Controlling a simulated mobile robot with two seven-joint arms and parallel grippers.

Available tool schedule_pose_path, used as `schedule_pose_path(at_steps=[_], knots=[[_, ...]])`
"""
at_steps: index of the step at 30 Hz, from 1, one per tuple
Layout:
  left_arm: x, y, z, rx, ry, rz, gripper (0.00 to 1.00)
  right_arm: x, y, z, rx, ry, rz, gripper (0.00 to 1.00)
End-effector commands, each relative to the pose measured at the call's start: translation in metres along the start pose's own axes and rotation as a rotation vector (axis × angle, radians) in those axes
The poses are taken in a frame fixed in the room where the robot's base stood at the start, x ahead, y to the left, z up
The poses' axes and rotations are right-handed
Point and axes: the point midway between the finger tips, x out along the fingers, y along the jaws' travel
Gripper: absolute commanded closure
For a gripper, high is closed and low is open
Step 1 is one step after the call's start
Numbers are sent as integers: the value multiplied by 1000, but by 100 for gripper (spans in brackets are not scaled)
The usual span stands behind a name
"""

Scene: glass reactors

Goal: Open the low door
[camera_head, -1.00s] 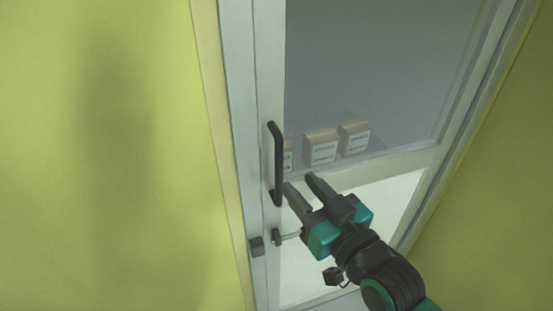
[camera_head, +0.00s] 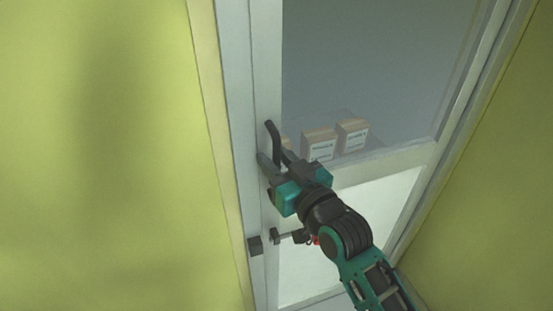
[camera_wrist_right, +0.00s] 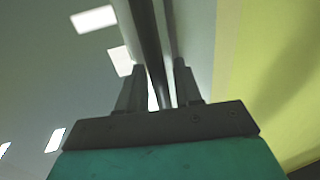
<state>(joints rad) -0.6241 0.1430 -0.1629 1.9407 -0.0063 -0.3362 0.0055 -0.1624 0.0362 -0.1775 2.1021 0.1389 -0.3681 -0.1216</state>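The door (camera_head: 350,185) has a pale frame, a glass upper pane and a white lower panel, and it looks shut. A dark vertical bar handle (camera_head: 271,131) is on its left side; its lower part is hidden behind my gripper. My right gripper (camera_head: 272,158) is at the handle with its fingers apart. In the right wrist view, the handle bar (camera_wrist_right: 152,50) runs between the two open fingers (camera_wrist_right: 158,85). I cannot tell whether either finger touches it. My left gripper is not in view.
A small dark latch or lock piece (camera_head: 255,245) sits low on the door frame's left side, near a small lever (camera_head: 276,236). Several cardboard boxes (camera_head: 319,145) show behind the glass. Yellow-green walls (camera_head: 100,150) stand on both sides.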

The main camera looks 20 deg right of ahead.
Motion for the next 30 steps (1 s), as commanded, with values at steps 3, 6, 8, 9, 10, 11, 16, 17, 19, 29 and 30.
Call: schedule_pose_path(at_steps=[3,6,8,9,10,11,16,17,19,29,30], knots=[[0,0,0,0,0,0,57,0,0,0,0,0,0,78],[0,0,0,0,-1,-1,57,0,0,0,0,0,0,87],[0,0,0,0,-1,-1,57,0,0,0,0,0,0,93],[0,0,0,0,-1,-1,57,0,0,0,0,0,0,97],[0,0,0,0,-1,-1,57,0,0,0,0,0,0,100],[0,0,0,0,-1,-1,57,0,0,0,0,0,0,100],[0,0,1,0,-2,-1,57,0,0,0,0,0,0,100],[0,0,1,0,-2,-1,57,0,0,0,0,0,0,100],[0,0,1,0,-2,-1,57,0,0,0,0,0,0,100],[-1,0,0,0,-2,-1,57,-4,1,0,-3,-2,-10,100],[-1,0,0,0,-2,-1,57,-6,2,0,-4,-2,-14,100]])
